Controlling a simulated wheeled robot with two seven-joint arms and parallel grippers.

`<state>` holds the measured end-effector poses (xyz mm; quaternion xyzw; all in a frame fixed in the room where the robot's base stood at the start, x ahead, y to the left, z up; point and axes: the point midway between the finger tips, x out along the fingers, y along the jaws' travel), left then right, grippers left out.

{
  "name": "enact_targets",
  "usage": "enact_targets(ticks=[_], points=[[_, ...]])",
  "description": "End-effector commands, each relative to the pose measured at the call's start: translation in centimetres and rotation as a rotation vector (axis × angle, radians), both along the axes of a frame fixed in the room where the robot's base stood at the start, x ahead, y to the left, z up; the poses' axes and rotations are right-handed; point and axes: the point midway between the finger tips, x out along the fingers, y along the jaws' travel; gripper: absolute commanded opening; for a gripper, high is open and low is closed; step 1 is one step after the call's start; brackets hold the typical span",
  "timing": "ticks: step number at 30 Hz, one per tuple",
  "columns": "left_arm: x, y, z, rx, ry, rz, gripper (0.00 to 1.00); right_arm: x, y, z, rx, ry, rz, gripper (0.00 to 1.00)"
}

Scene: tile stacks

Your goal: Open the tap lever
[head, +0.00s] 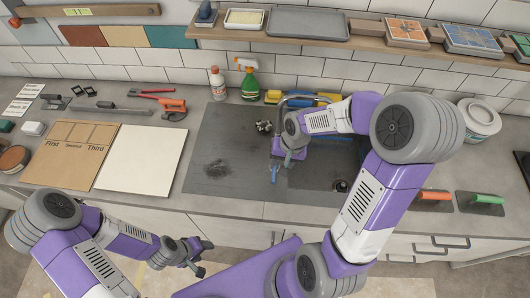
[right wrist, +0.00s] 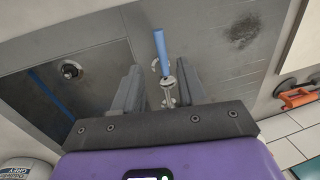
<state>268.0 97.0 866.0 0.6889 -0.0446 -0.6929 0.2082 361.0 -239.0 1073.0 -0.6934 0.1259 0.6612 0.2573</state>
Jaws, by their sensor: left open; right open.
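The tap's blue lever (right wrist: 161,44) shows in the right wrist view, with the metallic tap body (right wrist: 169,90) below it. Both lie between the two grey fingers of my open right gripper (right wrist: 157,88); I cannot tell whether a finger touches them. In the head view my right gripper (head: 289,158) is over the sink area, and the blue lever (head: 274,172) shows just beside it. The arm and gripper hide much of the tap there. My left gripper (head: 204,257) is open and empty in front of the counter edge.
The dark sink basin (head: 310,177) has a round drain (head: 340,186). Behind it stand a green spray bottle (head: 250,84) and a white bottle (head: 217,84). A marked board (head: 70,153) and a white board (head: 141,160) lie left. Trowels (head: 478,199) lie right. A shelf (head: 345,42) runs above.

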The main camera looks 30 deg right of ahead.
Motion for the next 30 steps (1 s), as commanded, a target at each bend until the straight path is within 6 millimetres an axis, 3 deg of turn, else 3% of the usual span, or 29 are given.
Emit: enact_targets(ticks=[5,12,18,28,30], points=[[-0.1,0.0,-0.1,-0.001,0.003,0.000,0.55,0.0,0.2,-1.1,0.000,0.005,0.000,0.41],[-0.1,0.0,-0.6,-0.001,0.003,0.000,0.55,0.3,0.9,-4.9,0.002,0.005,0.002,0.41],[-0.1,0.0,-0.8,-0.001,0.003,0.000,0.55,0.6,1.2,-7.0,0.001,0.002,0.002,0.41],[-0.1,0.0,-0.8,0.000,0.002,-0.001,0.55,0.7,1.3,-7.4,0.001,-0.001,0.001,0.41],[-0.1,0.0,-0.8,0.000,0.002,-0.001,0.55,0.7,1.3,-7.4,0.001,-0.001,0.001,0.34]])
